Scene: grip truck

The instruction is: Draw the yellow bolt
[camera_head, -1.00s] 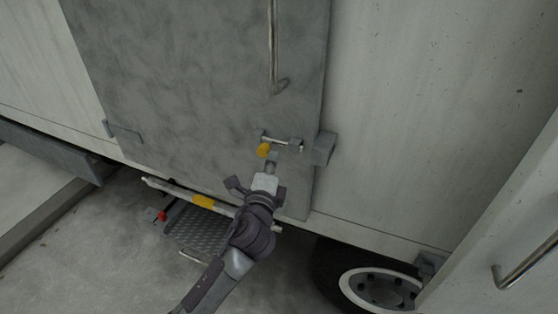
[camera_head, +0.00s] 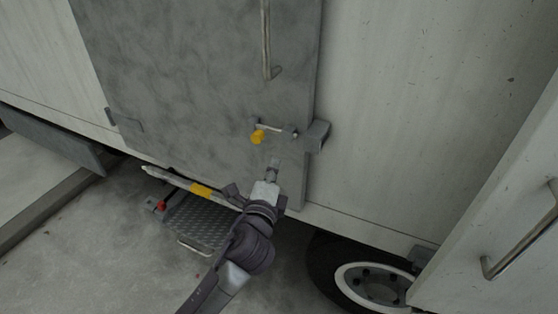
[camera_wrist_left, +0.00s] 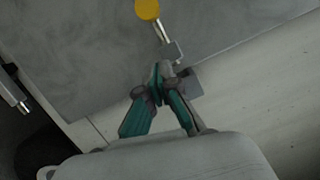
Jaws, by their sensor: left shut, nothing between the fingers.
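The yellow bolt knob (camera_head: 257,137) sits at the left end of a short metal bolt (camera_head: 276,128) on the lower right of the grey door (camera_head: 200,80). The bolt's right end is by a grey block (camera_head: 317,135) at the door's edge. My left gripper (camera_head: 274,163) is just below and right of the knob, apart from it. In the left wrist view the knob (camera_wrist_left: 147,9) is at the top, beyond my shut, empty fingertips (camera_wrist_left: 160,72). The fingers overlap the view near the bolt's right end there. My right gripper is not in view.
A vertical door handle (camera_head: 267,40) is above the bolt. A checkered step (camera_head: 205,224) and a pole with a yellow band (camera_head: 200,190) are below the door. A wheel (camera_head: 365,285) is at lower right, and a panel with a handle (camera_head: 520,245) is at far right.

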